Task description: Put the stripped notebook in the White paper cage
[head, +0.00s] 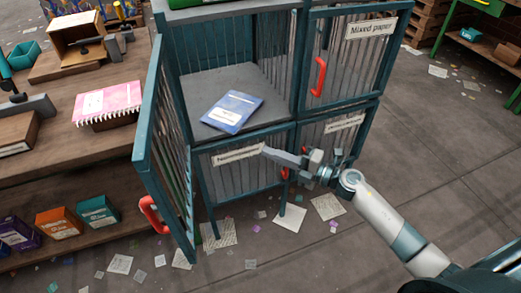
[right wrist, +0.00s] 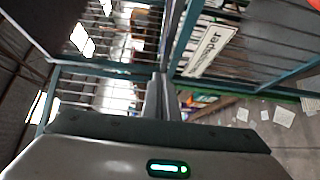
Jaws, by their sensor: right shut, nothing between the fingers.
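A blue booklet (head: 232,111) with a white label lies flat on the grey floor of the open upper-left cage (head: 190,82). I cannot tell which one is the stripped notebook. The open cage's label is not visible, so I cannot read whether it is White paper. My right gripper (head: 272,153) is shut and empty, in front of the lower cages, below and right of the booklet. Its fingers also show in the right wrist view (right wrist: 161,96). My left gripper is out of view.
The cage door (head: 165,140) with a red handle (head: 150,213) stands open at left. The Mixed paper cage (head: 345,58) is closed. Another label, ending in "paper" (right wrist: 205,50), shows in the right wrist view. Paper scraps litter the floor.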

